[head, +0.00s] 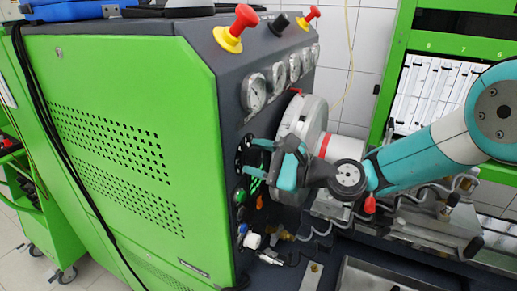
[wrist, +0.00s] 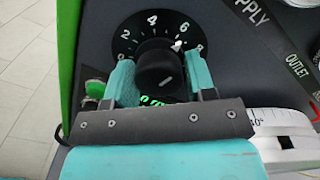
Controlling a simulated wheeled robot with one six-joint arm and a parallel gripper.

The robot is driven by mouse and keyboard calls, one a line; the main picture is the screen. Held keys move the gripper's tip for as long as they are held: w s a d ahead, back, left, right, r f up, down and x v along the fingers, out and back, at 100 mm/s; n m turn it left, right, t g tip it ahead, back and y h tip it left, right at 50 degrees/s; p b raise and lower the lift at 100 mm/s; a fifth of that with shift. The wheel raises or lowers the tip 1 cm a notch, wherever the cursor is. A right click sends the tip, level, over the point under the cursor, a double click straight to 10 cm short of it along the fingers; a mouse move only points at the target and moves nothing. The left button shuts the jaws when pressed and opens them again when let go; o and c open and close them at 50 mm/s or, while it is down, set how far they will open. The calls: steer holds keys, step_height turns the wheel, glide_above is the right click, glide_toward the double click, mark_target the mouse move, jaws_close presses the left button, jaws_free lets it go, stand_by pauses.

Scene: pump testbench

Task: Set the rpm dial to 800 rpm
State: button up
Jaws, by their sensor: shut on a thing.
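The rpm dial (wrist: 125,35) is a black disc with white numbers, on the dark front panel. Its black knob (wrist: 158,72) stands out from the middle. A white pointer mark by the knob lies between 6 and 8. My gripper (wrist: 160,80) is shut on the knob, with one teal finger on each side. In the head view the dial (head: 243,152) shows only in part behind my gripper (head: 263,160). Green lit digits (wrist: 158,100) below the knob are partly hidden by my gripper and cannot be read.
Pressure gauges (head: 254,92) line the panel above the dial. Red-and-yellow stop buttons (head: 234,30) stand on top of the green cabinet (head: 110,130). A large round grey housing (head: 308,117) is close to the right of my gripper.

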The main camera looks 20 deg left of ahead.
steer(key=m+p, duration=0.2)
steer(key=m, duration=0.2)
steer(key=shift+f+m+p, duration=0.1)
steer(key=shift+m+p, duration=0.5)
steer(key=shift+m, duration=0.4)
steer(key=shift+s+f, duration=0.1)
steer(key=o, duration=0.8)
steer(key=shift+d, duration=0.1)
